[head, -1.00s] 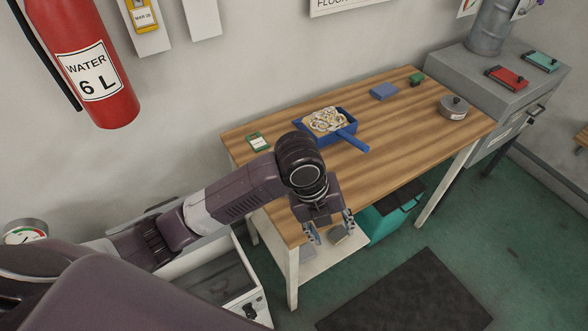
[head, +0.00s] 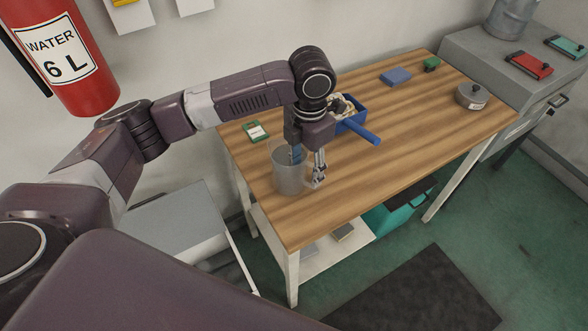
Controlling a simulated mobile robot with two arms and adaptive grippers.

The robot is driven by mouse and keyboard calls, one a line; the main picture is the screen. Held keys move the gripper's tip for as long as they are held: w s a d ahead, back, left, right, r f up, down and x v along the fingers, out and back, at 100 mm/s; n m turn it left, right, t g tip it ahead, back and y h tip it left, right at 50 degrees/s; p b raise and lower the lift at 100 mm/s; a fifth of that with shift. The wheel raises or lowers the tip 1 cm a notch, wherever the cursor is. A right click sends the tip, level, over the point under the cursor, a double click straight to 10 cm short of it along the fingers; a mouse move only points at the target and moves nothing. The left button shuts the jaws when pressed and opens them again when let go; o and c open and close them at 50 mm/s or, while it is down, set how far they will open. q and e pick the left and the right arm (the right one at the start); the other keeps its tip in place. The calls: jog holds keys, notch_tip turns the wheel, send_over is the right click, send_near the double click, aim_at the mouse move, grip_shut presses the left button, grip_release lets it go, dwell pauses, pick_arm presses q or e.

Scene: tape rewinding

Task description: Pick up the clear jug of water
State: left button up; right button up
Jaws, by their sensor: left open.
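A clear, greyish jug (head: 289,180) stands upright on the near left part of the wooden table (head: 400,150). My left gripper (head: 308,170) points down at the jug's right side, with its jaws open. One finger overlaps the jug's upper part; I cannot tell whether it is inside the rim or beside it. The other finger is just right of the jug. Part of the jug's rim and right side is hidden by the gripper. I cannot make out a water level. My right gripper is not in view.
A blue dustpan-like tray (head: 356,124) with pale contents lies behind the gripper. A green-and-white card (head: 256,131), a blue block (head: 395,76), a green block (head: 431,64) and a lidded grey pot (head: 471,96) are also on the table. The table's right half is mostly clear.

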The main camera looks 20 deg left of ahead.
aim_at(307, 185)
pick_arm(q)
notch_tip(307, 185, down, 3)
jog(key=shift+w+r, duration=0.1)
jog(key=shift+f+p, duration=0.3)
jog(key=shift+p, duration=0.15)
notch_tip(307, 185, down, 4)
jog(key=shift+w+d+r+p, duration=0.1)
jog(key=shift+d+r+p, duration=0.05)
jog(key=shift+p, duration=0.6)
jog(key=shift+f, duration=0.55)
jog(key=c, duration=1.2)
grip_shut()
jog(key=shift+w+r, duration=0.1)
jog(key=shift+w, duration=0.05)
